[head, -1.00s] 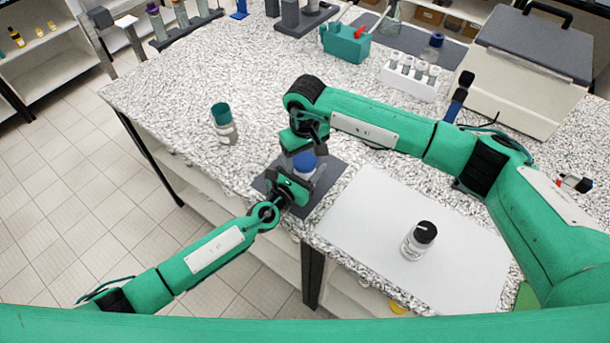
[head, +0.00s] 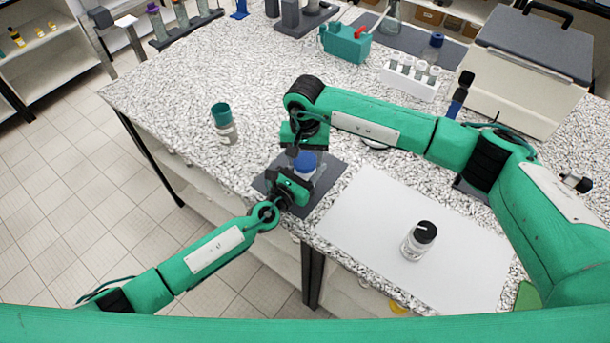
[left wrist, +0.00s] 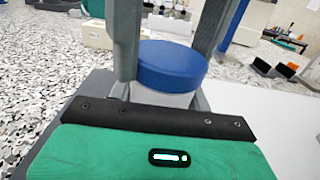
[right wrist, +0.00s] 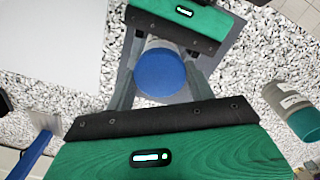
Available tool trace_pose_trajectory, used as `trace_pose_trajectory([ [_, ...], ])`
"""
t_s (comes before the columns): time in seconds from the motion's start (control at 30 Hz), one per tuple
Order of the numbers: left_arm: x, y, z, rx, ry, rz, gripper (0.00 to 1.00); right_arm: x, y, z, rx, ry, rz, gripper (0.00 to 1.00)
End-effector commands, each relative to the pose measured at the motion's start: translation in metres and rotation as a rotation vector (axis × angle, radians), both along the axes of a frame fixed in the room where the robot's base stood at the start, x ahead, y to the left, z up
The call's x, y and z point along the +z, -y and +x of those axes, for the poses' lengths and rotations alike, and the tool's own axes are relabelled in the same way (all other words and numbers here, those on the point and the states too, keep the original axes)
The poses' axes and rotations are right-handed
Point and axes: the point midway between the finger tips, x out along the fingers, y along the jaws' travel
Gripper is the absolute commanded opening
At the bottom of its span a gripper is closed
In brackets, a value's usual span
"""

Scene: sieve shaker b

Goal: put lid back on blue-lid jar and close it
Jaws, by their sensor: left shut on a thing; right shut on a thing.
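The blue lid (head: 304,162) sits on top of the jar above the dark grey pad (head: 328,178). In the left wrist view the lid (left wrist: 172,64) looks level, and its lower edge meets the pale jar body (left wrist: 165,98). How tightly it is seated cannot be told. My left gripper (head: 300,180) is shut around the jar body from the front left. My right gripper (head: 303,154) comes from above and is shut on the lid, which lies between its fingers in the right wrist view (right wrist: 160,76). Most of the jar body is hidden by the grippers.
A black-capped jar (head: 420,240) stands on the white sheet (head: 360,215) at right. A teal-capped jar (head: 224,122) stands at left. A white tube rack (head: 410,82) and a teal device (head: 345,42) are farther back. The bench's front edge is close to the pad.

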Motion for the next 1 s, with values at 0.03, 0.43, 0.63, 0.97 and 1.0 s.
trace_pose_trajectory([
  [0.03, -0.0002, -0.0006, 0.0003, 0.001, 0.0, 0.0, 0.0, 0.0002, 0.0009, 0.0006, -0.071, 0.001, -0.001, 0.27],
  [0.43, -0.0002, -0.0008, 0.0004, 0.002, 0.0, 0.0, 0.0, -0.0005, 0.0006, 0.0003, -0.705, 0.001, -0.001, 0.27],
  [0.63, -0.0003, -0.0009, 0.0004, 0.002, 0.0, 0.0, 0.0, -0.0008, 0.0004, 0.0002, -1.022, 0.001, -0.002, 0.27],
  [0.97, -0.0003, -0.0009, 0.0004, 0.002, 0.0, 0.0, 0.0, -0.0009, 0.0001, 0.0001, -1.331, 0.001, -0.001, 0.27],
  [1.0, -0.0003, -0.0009, 0.0004, 0.002, 0.0, 0.0, 0.0, -0.0009, 0.0001, 0.0001, -1.338, 0.001, -0.002, 0.27],
])
